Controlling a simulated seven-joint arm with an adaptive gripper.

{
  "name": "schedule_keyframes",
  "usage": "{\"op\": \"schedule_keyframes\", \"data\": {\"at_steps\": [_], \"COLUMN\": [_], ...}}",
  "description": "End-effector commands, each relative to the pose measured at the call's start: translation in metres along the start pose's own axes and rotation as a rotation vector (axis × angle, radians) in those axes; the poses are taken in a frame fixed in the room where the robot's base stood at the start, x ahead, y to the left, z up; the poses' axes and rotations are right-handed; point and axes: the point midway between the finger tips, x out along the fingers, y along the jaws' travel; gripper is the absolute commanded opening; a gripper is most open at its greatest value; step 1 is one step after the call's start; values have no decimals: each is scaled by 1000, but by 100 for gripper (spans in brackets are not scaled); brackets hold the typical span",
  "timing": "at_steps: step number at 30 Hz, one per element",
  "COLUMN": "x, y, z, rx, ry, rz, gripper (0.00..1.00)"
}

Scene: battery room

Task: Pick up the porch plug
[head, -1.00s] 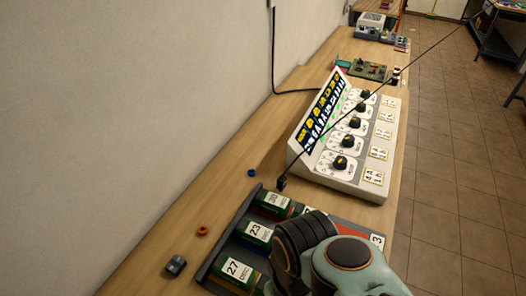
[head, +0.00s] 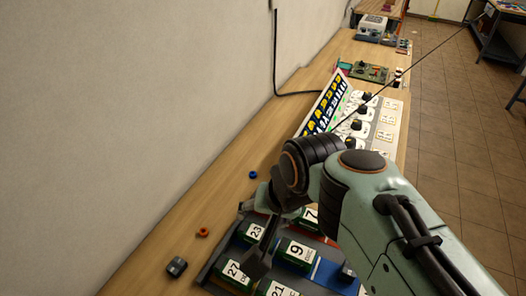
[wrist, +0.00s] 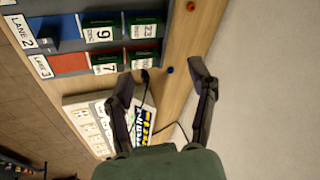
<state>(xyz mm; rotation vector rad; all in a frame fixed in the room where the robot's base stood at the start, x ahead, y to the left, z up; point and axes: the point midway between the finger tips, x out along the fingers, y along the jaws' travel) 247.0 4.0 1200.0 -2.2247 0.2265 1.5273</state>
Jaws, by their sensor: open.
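A small black plug (wrist: 146,75) lies by the end of the grey tray in the wrist view, close to the left finger. I take it for the porch plug, though no label shows. In the head view it is hidden behind my arm, and a thin black line runs down to that spot. My gripper (wrist: 162,76) is open and empty, with its fingers pointing toward the bench. The plug shows between the fingertips, nearer the left one, and I cannot tell the height gap. In the head view my gripper (head: 252,237) is over the tray's wall side.
The tray (wrist: 168,30) holds several green numbered blocks in lanes. A control panel with knobs (head: 385,118) stands beyond it.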

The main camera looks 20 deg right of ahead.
Motion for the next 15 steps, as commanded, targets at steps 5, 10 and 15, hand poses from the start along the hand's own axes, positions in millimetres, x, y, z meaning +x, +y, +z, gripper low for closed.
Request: {"op": "schedule_keyframes", "data": {"at_steps": [5,10,15], "x": [14,64,150], "y": [-9,2,29], "z": [-99,-191,-249], "rx": [259,453,503], "ry": [114,210,268], "rz": [-33,9,138], "gripper": [56,56,56]}}
